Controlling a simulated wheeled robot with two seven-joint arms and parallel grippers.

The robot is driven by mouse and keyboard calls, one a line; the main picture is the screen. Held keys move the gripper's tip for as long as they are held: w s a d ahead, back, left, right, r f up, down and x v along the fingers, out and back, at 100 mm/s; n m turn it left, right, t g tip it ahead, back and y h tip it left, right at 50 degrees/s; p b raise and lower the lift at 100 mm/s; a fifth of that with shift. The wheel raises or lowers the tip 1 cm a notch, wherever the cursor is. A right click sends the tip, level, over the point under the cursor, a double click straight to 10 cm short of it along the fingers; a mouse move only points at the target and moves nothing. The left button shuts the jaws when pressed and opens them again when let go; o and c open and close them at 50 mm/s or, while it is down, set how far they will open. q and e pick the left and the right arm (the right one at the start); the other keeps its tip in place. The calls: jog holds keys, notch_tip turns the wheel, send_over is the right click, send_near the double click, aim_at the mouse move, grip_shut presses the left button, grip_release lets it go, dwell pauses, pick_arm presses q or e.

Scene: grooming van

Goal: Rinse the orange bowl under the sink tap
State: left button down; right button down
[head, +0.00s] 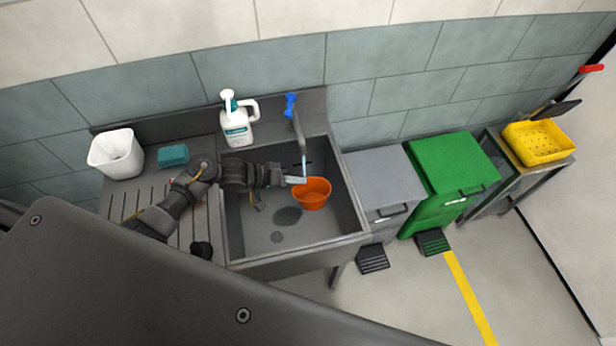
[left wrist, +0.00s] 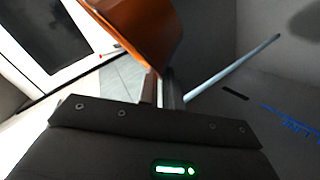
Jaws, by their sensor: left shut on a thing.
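The orange bowl (head: 312,195) is held in the air over the sink basin (head: 280,238), close to the tap. My left gripper (head: 290,180) is shut on its rim at the left side. In the left wrist view the bowl (left wrist: 145,30) rises tilted from between the fingertips (left wrist: 160,90). The tap (head: 300,132) has a blue handle (head: 290,101) and stands at the back of the sink. A thin pale streak, which looks like running water, comes down beside the bowl. I cannot tell whether it lands inside. My right gripper is not in view.
A white pump bottle (head: 236,125) stands on the back ledge. A teal sponge (head: 173,155) and a white tub (head: 116,154) are on the left drainboard. Grey (head: 384,180) and green (head: 450,175) bins stand right of the sink; a yellow basket (head: 538,143) is beyond.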

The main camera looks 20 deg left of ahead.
pick_arm(q)
notch_tip(320, 180, up, 6)
jog(key=shift+f, duration=0.25)
dwell(1.1)
